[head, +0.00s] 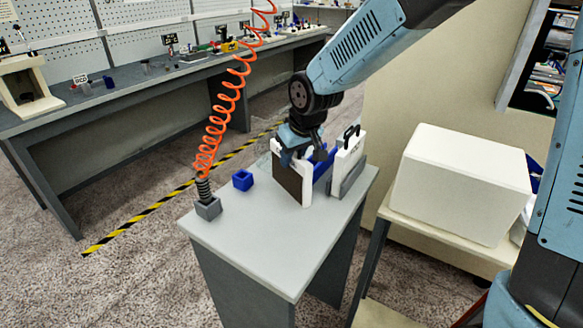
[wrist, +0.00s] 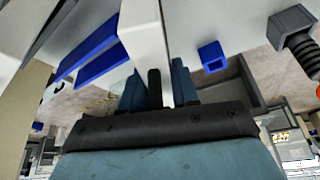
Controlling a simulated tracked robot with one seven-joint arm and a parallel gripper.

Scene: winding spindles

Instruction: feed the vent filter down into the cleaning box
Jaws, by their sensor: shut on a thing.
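The vent filter (head: 289,180), a white-framed panel with a dark brown face, stands upright below my gripper (head: 299,150). The wrist view shows my gripper (wrist: 155,92) shut on the filter's black handle, with one blue finger on each side; the white frame (wrist: 146,40) is seen edge-on. A blue slotted piece with two parallel walls (wrist: 90,58), perhaps the cleaning box, is beside the filter; in the head view its blue part (head: 323,160) shows just right of the filter, partly hidden. I cannot tell whether the filter's lower edge touches the grey table.
A second white panel with a black handle (head: 348,154) stands upright in a grey holder at the right. A small blue cube-like holder (head: 242,180) and a grey block (head: 208,207) with an orange coiled hose are at the left. The table's front (head: 285,255) is clear.

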